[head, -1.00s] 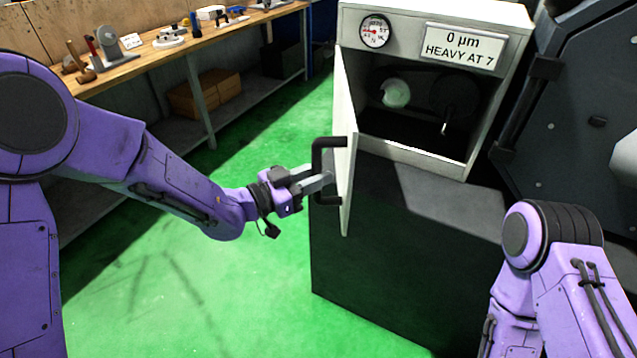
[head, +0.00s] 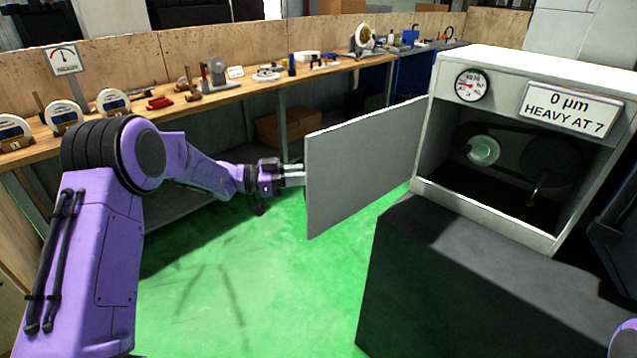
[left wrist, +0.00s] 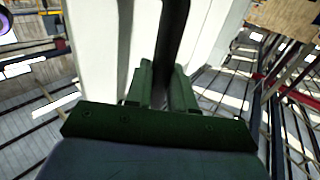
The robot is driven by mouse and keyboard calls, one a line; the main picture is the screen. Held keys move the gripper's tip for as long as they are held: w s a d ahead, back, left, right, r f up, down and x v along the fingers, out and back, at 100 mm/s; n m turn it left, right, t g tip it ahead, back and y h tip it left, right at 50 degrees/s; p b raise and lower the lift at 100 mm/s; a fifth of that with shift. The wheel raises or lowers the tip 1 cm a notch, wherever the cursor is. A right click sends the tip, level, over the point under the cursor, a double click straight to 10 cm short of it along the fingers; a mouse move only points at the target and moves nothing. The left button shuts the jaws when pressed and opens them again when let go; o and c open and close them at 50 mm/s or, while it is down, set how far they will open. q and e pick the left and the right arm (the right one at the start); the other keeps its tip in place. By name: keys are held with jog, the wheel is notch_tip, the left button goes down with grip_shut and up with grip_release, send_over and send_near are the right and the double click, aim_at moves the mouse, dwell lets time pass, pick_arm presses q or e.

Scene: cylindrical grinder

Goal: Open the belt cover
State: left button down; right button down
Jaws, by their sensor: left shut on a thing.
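The belt cover (head: 365,165) is a flat light-grey door hinged at the left side of the white cabinet (head: 500,225). It stands wide open, swung out to the left, and the pulleys inside show. My left gripper (head: 298,175) is at the cover's far left edge, partly hidden behind it. In the left wrist view its fingers (left wrist: 160,85) are shut on the cover's black handle (left wrist: 174,35), with the pale door panel behind. The handle is hidden by the cover in the head view. My right gripper is out of view.
A wooden workbench (head: 245,82) with gauges and tools runs along the back, behind my left arm and the cover. A dark base (head: 470,280) stands below the cabinet. Green floor (head: 250,290) is clear in front of the cover.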

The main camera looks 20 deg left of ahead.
pick_arm(q)
jog(key=shift+w+d+r, duration=0.1)
jog(key=shift+w+r, duration=0.15)
jog(key=shift+r, duration=0.15)
jog(key=c, duration=1)
grip_release()
jog(key=shift+w+d, duration=0.1)
jog(key=shift+d, duration=0.05)
jog(key=shift+w+d+f, duration=0.25)
jog(key=shift+w+d, duration=0.05)
jog(key=shift+d, duration=0.1)
jog(key=b+v, duration=0.2)
jog(key=v, duration=0.8)
jog(key=shift+s+a+b, duration=0.2)
jog(key=shift+a+b, duration=0.05)
jog(key=shift+b, duration=0.15)
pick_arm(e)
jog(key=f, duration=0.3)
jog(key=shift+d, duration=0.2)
